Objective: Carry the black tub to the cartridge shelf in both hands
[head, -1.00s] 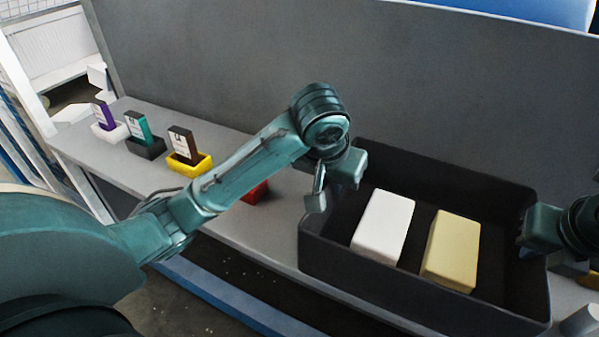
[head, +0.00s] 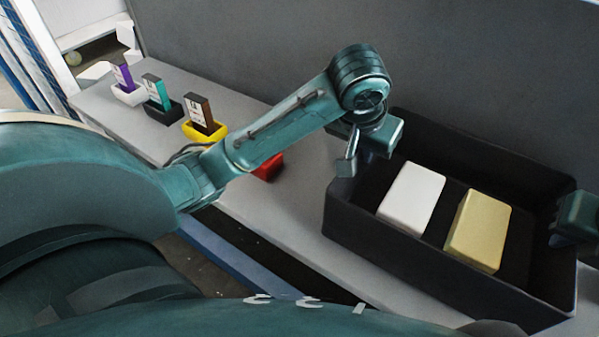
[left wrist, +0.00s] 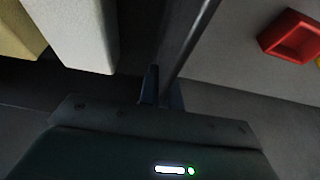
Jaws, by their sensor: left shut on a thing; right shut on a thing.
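The black tub (head: 425,255) is at the right of the head view, over the grey shelf. A white block (head: 412,197) and a pale yellow block (head: 477,231) lie in it side by side. My left gripper (head: 368,148) is shut on the tub's left wall, and the wall's rim (left wrist: 188,45) runs between its fingers in the left wrist view. My right gripper (head: 574,218) is at the tub's right wall, shut on it; it is partly cut off by the picture edge. I cannot tell whether the tub touches the shelf.
On the grey shelf (head: 140,122) at the left stand a white holder (head: 129,95), a black holder (head: 163,117) and a yellow holder (head: 204,136), each with an upright cartridge. A red holder (head: 268,168) is partly hidden behind my left arm. A grey panel (head: 300,40) rises behind.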

